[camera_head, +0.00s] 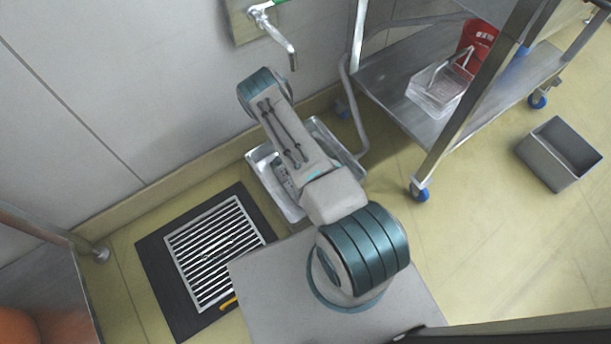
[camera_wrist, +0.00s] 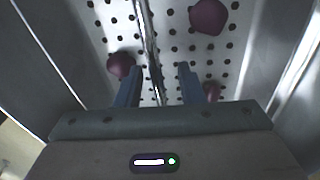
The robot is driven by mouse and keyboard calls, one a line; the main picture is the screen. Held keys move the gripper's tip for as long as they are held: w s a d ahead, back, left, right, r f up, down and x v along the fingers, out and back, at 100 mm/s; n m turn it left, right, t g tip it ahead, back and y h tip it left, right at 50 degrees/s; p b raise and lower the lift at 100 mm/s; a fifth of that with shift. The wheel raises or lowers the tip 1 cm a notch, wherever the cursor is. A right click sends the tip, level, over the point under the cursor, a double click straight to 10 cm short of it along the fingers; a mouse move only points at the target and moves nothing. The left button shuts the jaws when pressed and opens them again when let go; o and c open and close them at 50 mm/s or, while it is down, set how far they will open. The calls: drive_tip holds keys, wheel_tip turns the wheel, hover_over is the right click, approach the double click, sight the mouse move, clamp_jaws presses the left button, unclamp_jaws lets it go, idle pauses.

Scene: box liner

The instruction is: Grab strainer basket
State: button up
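The strainer basket (camera_wrist: 178,40) fills the wrist view, with a metal floor full of round holes and sloping metal walls. A thin shiny bar, seemingly its handle (camera_wrist: 147,35), runs across the view between my fingers. My gripper (camera_wrist: 159,72) is open, one finger on each side of the bar, with visible gaps. Several dark red round items (camera_wrist: 208,16) lie in the basket. In the head view my arm covers the middle of a metal basin (camera_head: 342,140) by the wall, and my gripper is hidden there.
A wheeled metal cart (camera_head: 395,85) stands right of the basin, holding a clear handled container (camera_head: 432,100) and a red bucket (camera_head: 480,38). A grey bin (camera_head: 541,162) is on the floor at right. A floor grate (camera_head: 160,255) is at left. A tap (camera_head: 284,42) hangs above.

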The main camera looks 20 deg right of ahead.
drive_tip(key=shift+f, duration=0.3)
drive_tip(key=shift+r, duration=0.1)
clamp_jaws()
